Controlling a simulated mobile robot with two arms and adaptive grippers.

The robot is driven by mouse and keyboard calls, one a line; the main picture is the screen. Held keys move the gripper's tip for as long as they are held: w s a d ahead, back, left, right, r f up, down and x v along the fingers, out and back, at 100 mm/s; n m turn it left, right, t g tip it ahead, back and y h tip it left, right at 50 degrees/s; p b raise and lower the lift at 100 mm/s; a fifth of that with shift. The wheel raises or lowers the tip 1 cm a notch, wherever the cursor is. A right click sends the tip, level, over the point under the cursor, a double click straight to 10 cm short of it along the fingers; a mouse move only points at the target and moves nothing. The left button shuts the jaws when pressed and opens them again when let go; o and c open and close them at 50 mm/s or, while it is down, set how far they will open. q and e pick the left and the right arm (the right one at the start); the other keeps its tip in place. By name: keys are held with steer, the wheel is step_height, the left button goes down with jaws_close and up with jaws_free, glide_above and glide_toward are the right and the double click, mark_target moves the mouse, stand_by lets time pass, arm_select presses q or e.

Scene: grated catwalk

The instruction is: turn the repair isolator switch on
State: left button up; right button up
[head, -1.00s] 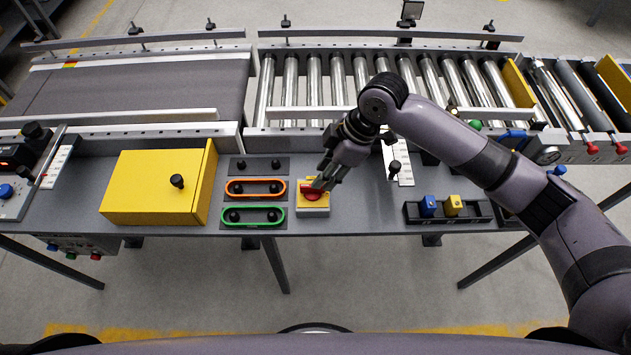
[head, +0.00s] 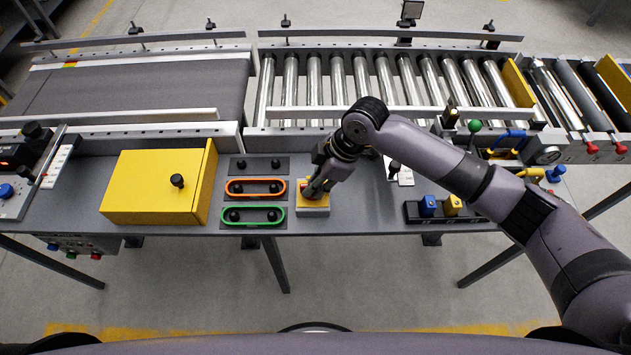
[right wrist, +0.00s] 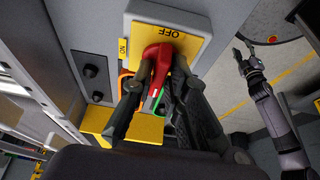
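The isolator switch is a small box with a yellow plate (head: 314,205) at the bench's front edge, and it also shows in the right wrist view (right wrist: 184,28). The wrist view shows "OFF" on the plate beyond the handle and a small "ON" label at its left. The red handle (right wrist: 158,62) lies between the fingertips of my right gripper (right wrist: 162,72), with both tips against its sides. In the head view my right gripper (head: 311,192) covers most of the handle. My left gripper (right wrist: 247,62) hangs apart over the floor, fingers spread and empty.
Orange-framed (head: 255,187) and green-framed (head: 252,215) button pairs sit just left of the switch. A yellow box (head: 150,190) stands farther left. A dark holder with blue and yellow blocks (head: 478,211) is at the right. A roller conveyor (head: 337,85) runs behind.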

jaws_close()
steer(key=shift+r+m+p, duration=0.15)
steer(key=shift+m+p, duration=0.15)
steer(key=shift+p, duration=0.35)
steer(key=m+t+p, duration=0.1)
steer(key=m+p, duration=0.2)
steer(key=p, duration=0.1)
steer(key=m+t+h+p, duration=0.1)
steer(key=m+p, duration=0.2)
steer(key=p, duration=0.2)
steer(key=m+t+p, duration=0.1)
steer(key=m+p, duration=0.3)
steer(key=p, duration=0.1)
steer(key=shift+s+a+r+h, duration=0.1)
steer(key=shift+s+a+h, duration=0.15)
steer(key=shift+s+h, duration=0.1)
steer(key=m+t+h+p, duration=0.1)
steer(key=m+p, duration=0.1)
steer(key=m, duration=0.1)
steer(key=shift+a+p, duration=0.1)
steer(key=shift+p, duration=0.25)
steer(key=shift+f+m+h+p, duration=0.2)
steer(key=shift+m+h+p, duration=0.15)
steer(key=shift+m, duration=0.65)
steer(key=shift+m+h, duration=0.5)
steer(key=shift+m, duration=0.6)
steer(key=shift+t, duration=0.3)
